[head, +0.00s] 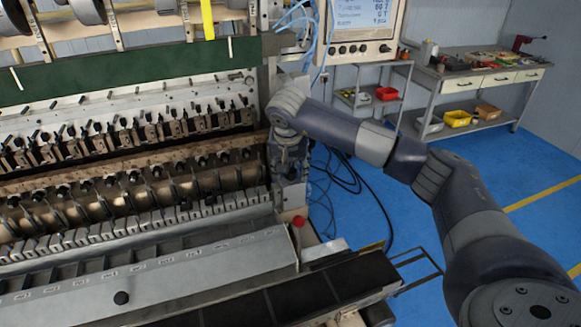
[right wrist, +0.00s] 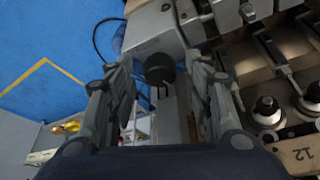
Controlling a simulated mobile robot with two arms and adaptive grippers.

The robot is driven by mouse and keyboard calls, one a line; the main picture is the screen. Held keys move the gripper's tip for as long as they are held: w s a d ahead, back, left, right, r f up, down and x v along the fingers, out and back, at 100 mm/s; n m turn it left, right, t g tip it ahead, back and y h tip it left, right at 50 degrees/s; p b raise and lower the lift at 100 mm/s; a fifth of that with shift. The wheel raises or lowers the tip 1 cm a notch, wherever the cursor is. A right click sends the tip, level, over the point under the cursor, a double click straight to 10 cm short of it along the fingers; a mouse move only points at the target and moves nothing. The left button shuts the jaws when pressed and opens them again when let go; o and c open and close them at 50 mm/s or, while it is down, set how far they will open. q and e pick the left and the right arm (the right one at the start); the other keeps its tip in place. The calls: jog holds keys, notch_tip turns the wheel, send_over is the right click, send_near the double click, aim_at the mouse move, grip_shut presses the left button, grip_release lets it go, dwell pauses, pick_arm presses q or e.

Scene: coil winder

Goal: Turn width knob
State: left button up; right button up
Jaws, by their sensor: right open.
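My right gripper (head: 287,158) points down at the right end of the coil winder (head: 150,250). In the right wrist view my right gripper (right wrist: 158,72) is open, with one finger on each side of a black round knob (right wrist: 160,70). The knob sits on a grey metal block and looks like the width knob. It appears to be between or just beyond the fingertips; I cannot tell whether they touch it. In the head view this knob is hidden behind my gripper and wrist. My left gripper is not in view.
A red ball-topped lever (head: 299,221) stands just below my right gripper. A control panel (head: 361,22) hangs above my right arm. Cables (head: 350,180) run to the blue floor at the right. A workbench (head: 480,75) with bins stands at the back right.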

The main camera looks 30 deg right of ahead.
jog(key=c, duration=1)
jog(key=shift+d+n+t+y+b, duration=0.1)
jog(key=shift+n+t+y+b, duration=0.2)
jog(key=shift+n+b, duration=0.45)
jog(key=shift+r+n+y, duration=0.1)
jog(key=shift+n+y, duration=0.4)
jog(key=shift+n, duration=0.95)
jog(key=o, duration=1)
jog(key=v, duration=1.2)
jog(key=shift+s, duration=0.2)
